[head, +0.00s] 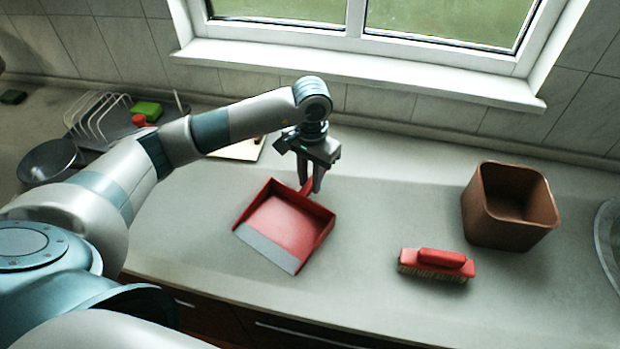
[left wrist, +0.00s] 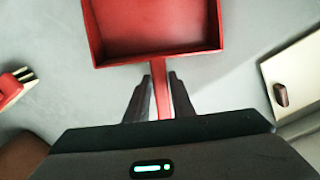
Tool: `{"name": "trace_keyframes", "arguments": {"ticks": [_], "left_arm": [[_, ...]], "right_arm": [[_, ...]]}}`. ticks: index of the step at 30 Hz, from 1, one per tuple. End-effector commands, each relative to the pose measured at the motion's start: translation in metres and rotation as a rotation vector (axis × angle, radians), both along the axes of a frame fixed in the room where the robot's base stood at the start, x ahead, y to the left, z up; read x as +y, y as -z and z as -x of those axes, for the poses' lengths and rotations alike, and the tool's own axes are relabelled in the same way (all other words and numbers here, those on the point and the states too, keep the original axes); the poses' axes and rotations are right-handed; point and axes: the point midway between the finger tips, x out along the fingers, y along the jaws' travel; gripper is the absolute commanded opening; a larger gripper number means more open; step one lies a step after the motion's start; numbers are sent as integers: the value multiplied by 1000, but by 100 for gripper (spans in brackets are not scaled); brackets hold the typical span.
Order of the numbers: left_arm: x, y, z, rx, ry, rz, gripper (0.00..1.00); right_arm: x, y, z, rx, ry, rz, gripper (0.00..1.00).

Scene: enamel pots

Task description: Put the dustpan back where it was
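The red dustpan (head: 286,220) has a grey front lip and sits on the counter, its lip toward the near side. It also shows in the left wrist view (left wrist: 152,30), with its handle (left wrist: 161,92) pointing back toward my gripper. My left gripper (head: 310,186) points down at the handle behind the pan. Part of the handle is hidden by the fingers. My right gripper is not in view.
A red brush (head: 437,264) lies to the right, before a brown bin (head: 509,205). A dish rack (head: 95,115) with a green sponge (head: 147,109) and a dark pan (head: 50,161) stand at the left. A board (head: 238,150) lies behind my arm. Counter between dustpan and brush is clear.

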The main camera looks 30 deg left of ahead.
Motion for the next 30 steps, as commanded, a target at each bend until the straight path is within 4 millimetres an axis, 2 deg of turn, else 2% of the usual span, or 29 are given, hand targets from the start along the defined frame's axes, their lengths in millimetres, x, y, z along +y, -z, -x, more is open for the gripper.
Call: {"name": "trace_keyframes", "arguments": {"ticks": [15,17,23,30], "left_arm": [[0,-3,0,1,0,0,37],[0,-5,-1,-2,0,0,37],[0,-25,-1,-4,1,0,37],[0,-64,-2,-5,1,1,37]], "right_arm": [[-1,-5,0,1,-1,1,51],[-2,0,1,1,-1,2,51],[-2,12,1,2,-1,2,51],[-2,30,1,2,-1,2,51]]}}
